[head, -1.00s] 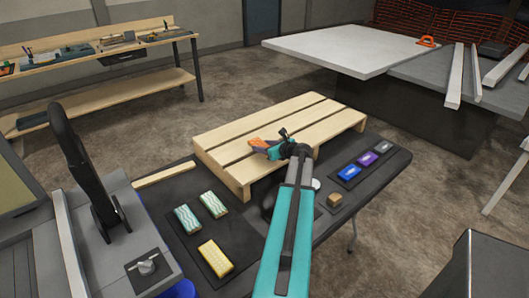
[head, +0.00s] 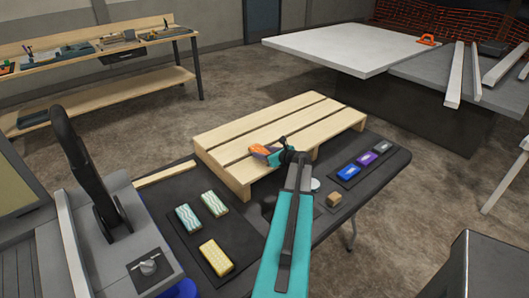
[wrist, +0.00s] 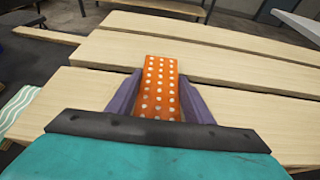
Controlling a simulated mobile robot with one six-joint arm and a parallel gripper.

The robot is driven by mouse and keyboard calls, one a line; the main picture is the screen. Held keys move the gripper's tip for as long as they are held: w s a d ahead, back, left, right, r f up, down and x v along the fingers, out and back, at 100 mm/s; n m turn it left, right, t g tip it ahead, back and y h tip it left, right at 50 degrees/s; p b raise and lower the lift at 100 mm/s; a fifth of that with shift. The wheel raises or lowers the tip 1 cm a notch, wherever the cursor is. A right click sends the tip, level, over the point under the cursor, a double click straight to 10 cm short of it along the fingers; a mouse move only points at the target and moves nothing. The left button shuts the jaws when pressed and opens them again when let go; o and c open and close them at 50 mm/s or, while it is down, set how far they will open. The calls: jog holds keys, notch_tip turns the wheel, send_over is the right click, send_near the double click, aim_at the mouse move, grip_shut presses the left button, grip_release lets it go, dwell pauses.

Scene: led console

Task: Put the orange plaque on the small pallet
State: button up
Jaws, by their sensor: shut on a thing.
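The orange plaque (wrist: 160,88) with rows of pale dots is between the two purple fingers of my gripper (wrist: 160,98) in the wrist view. My gripper is shut on it. In the head view the orange plaque (head: 258,149) shows at the tip of my gripper (head: 265,152), over the front slats of the small pallet (head: 285,118). The pallet is light wood with wide slats, and its slats (wrist: 235,88) fill much of the wrist view. I cannot tell whether the plaque touches the wood.
The pallet lies on a dark table (head: 385,165). Two wavy-patterned plaques (head: 201,210) and a yellow plaque (head: 215,258) lie at the left front. A blue plaque (head: 348,173), a purple one (head: 366,159) and a grey one lie at the right, near a small brown block (head: 334,199).

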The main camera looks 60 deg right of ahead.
jog(key=shift+f, duration=0.15)
jog(key=o, duration=1.2)
jog(key=shift+r, duration=0.25)
jog(key=b+v, duration=0.2)
jog(key=v, duration=1)
jog(key=shift+b, duration=0.4)
